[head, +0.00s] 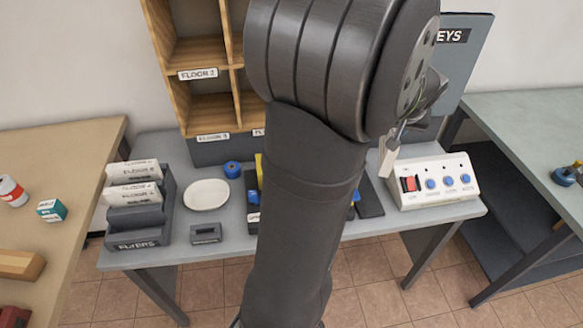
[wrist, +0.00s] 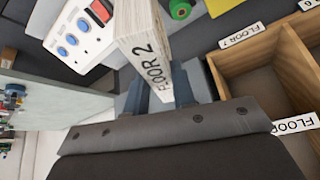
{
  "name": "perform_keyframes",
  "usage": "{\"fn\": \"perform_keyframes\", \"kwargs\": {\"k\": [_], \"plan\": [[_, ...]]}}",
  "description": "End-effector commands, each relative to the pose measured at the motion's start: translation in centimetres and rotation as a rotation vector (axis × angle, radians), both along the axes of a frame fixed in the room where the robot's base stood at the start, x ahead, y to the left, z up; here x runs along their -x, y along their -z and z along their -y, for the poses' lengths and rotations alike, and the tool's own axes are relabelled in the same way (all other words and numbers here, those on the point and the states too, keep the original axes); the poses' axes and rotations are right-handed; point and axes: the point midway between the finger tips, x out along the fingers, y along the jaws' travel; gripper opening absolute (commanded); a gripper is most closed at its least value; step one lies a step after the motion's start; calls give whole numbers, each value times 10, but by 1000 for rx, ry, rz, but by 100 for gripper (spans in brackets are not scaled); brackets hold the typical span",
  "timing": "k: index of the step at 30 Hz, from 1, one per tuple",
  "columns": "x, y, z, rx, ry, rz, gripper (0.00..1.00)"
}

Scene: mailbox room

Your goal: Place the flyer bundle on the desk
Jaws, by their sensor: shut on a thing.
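My gripper (wrist: 160,90) is shut on a pale flyer bundle (wrist: 144,38) marked "FLOOR 2", seen close up in the wrist view. The bundle sticks out past the fingers, above the grey desk. In the head view my arm hides most of the gripper. A pale piece (head: 388,158) beside the wrist, in front of the key board, looks like part of the bundle. The grey desk (head: 222,246) stands in the middle of the head view, and my arm covers its centre.
A dark "FLYERS" rack (head: 138,244) with labelled bundles stands at the desk's left. Near it are a white dish (head: 206,195), a blue roll (head: 232,169) and a small grey block (head: 206,233). A button panel (head: 433,182) stands right. Wooden pigeonholes (head: 197,52) rise behind.

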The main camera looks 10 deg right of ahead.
Motion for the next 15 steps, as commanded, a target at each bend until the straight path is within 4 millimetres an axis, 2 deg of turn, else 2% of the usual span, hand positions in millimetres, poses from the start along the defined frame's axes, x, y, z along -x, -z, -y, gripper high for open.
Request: {"fn": "perform_keyframes", "kwargs": {"k": [1,3,6,10,15], "plan": [[1,27,-1,-3,-1,-10,0],[1,61,-1,5,0,-13,0],[1,100,-1,15,0,-15,0],[0,135,-1,27,0,-15,0],[0,157,0,34,0,-15,0]]}}
